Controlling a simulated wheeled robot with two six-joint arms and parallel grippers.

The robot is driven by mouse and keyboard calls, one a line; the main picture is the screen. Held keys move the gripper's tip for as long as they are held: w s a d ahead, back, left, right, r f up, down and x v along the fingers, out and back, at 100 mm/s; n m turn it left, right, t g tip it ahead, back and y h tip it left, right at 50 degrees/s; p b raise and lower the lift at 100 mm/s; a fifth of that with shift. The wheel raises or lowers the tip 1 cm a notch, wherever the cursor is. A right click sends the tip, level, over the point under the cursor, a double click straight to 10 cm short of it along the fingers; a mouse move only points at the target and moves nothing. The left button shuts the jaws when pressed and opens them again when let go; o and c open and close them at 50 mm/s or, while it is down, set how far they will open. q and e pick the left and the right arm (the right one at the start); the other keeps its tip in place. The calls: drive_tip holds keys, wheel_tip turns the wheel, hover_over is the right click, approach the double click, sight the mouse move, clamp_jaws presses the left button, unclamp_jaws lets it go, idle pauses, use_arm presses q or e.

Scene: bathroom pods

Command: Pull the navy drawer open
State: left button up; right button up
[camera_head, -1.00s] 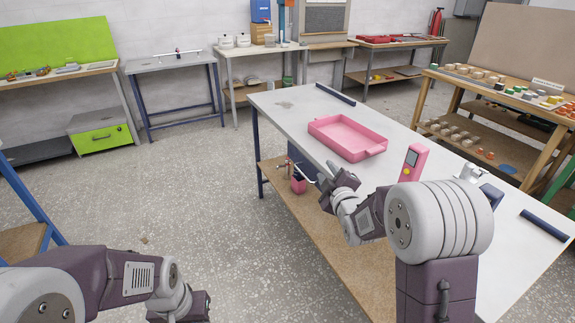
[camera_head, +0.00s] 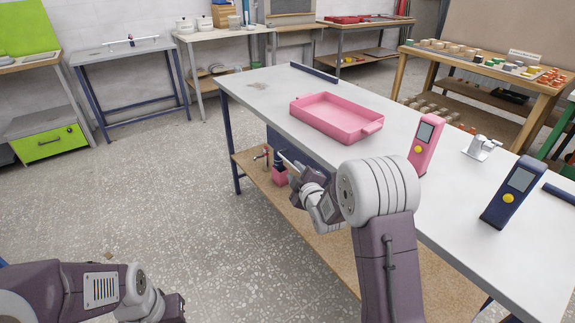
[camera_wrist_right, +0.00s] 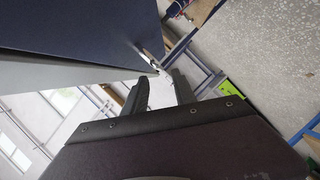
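The navy drawer front (camera_head: 300,152) sits under the near edge of the grey-white table (camera_head: 262,95), largely hidden by my right arm. In the right wrist view a navy panel (camera_wrist_right: 85,28) fills the top left, with a pale metal handle (camera_wrist_right: 150,62) at its edge. My right gripper (camera_wrist_right: 161,88) is open, its two fingers apart and pointing toward the handle. The handle's end lies close ahead of the fingertips; I cannot tell whether they touch. In the head view my right gripper (camera_head: 299,180) is beside the drawer. My left gripper (camera_head: 175,308) is low at the bottom edge, partly cut off.
A pink tray (camera_head: 338,118), a pink device (camera_head: 426,143), a navy device (camera_head: 508,192) and a small silver fixture (camera_head: 482,148) stand on the table. A pink-and-metal item (camera_head: 279,174) is on the wooden lower shelf (camera_head: 345,250).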

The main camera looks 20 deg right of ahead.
sight(290, 164)
drive_tip(key=b+x, duration=0.1)
drive_tip(key=x, duration=0.7)
drive_tip(key=shift+w, duration=0.35)
clamp_jaws()
idle(0.9)
